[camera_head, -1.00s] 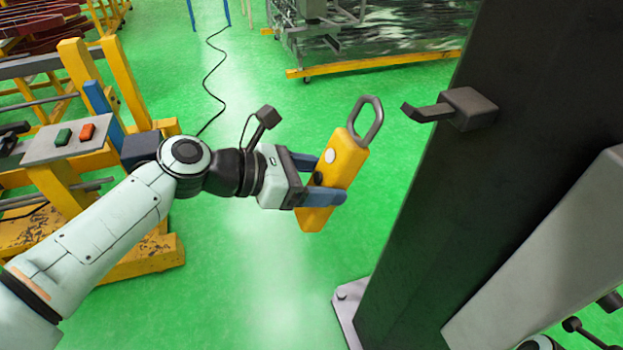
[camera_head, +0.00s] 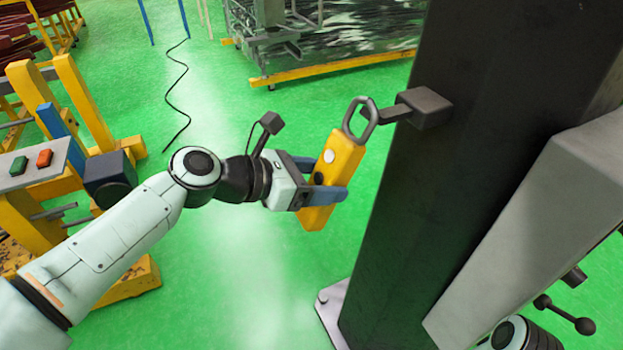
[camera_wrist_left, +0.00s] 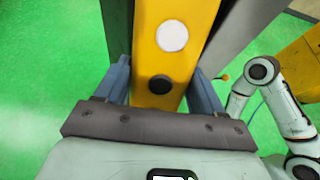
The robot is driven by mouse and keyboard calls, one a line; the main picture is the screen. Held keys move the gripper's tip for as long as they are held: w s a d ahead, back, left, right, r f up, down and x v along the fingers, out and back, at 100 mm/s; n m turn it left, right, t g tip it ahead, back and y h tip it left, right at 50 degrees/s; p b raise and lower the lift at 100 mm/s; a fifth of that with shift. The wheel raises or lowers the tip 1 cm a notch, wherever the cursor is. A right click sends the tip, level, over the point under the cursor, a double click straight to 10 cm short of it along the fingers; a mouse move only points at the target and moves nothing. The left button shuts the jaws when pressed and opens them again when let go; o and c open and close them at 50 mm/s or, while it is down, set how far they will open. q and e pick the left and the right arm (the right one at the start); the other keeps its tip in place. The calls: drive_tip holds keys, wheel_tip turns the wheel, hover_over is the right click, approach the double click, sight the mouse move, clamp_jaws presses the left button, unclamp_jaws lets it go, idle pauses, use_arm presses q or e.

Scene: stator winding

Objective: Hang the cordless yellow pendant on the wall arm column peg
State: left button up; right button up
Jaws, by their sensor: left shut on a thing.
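The yellow pendant (camera_head: 332,178) is a long box with a white and a black button and a grey metal loop (camera_head: 360,119) on top. My left gripper (camera_head: 326,192) is shut on its body and holds it in the air, slightly tilted. The dark hooked peg (camera_head: 393,113) sticks out to the left from a block on the dark column (camera_head: 435,175). In the head view the loop overlaps the peg's tip; I cannot tell whether the peg passes through it. The left wrist view shows the pendant (camera_wrist_left: 172,65) between the blue fingers; its loop is out of view there.
A grey slanted beam (camera_head: 540,215) stands at the right in front of the column. A yellow frame with a button panel (camera_head: 35,163) is at the left. A wheeled rack (camera_head: 315,45) stands behind. Green floor lies open between.

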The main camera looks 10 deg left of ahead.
sight(345, 172)
use_arm(q)
drive_tip(key=shift+w+d+p, duration=0.3)
drive_tip(key=shift+w+d, duration=0.35)
drive_tip(key=shift+d, duration=0.3)
drive_tip(key=shift+w+d+p, duration=0.25)
drive_tip(key=shift+w+d, duration=0.4)
drive_tip(key=shift+d, duration=0.3)
drive_tip(key=shift+w+d+f, duration=0.35)
drive_tip(key=shift+d+f, duration=0.1)
drive_tip(key=shift+f, duration=0.45)
